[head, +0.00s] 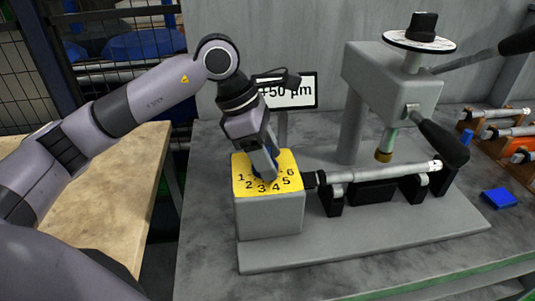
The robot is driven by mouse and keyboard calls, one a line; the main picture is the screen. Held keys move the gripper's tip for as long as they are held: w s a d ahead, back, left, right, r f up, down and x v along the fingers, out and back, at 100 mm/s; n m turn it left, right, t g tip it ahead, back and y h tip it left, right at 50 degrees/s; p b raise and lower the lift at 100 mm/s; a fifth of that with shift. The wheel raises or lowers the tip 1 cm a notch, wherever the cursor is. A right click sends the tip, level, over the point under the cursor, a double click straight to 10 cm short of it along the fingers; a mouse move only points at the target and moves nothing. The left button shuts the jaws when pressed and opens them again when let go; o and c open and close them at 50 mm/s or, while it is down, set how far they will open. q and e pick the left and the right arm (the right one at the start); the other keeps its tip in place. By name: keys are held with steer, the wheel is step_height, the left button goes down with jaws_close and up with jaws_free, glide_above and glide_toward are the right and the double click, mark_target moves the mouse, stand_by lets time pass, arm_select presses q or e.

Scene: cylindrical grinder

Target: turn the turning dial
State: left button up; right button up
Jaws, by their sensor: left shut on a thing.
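The turning dial sits on top of a grey box with a yellow numbered plate (242,166), marked 1 to 6. My left gripper (266,174) comes down from above onto the middle of the plate and is shut on the dial. The dial itself is mostly hidden by the gripper's fingers, so its setting cannot be read. My right gripper is not in view.
Right of the dial box, a metal shaft (385,172) rests on black supports. Above it stands a grey press-like head (392,80) with a black-handled lever (443,142). A sign (298,91) stands behind. A blue block (499,198) lies at right.

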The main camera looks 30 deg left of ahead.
arm_select(q)
steer(key=o, duration=1)
steer(key=shift+c, duration=0.2)
steer(key=v, duration=0.7)
steer(key=shift+a+r, duration=0.1)
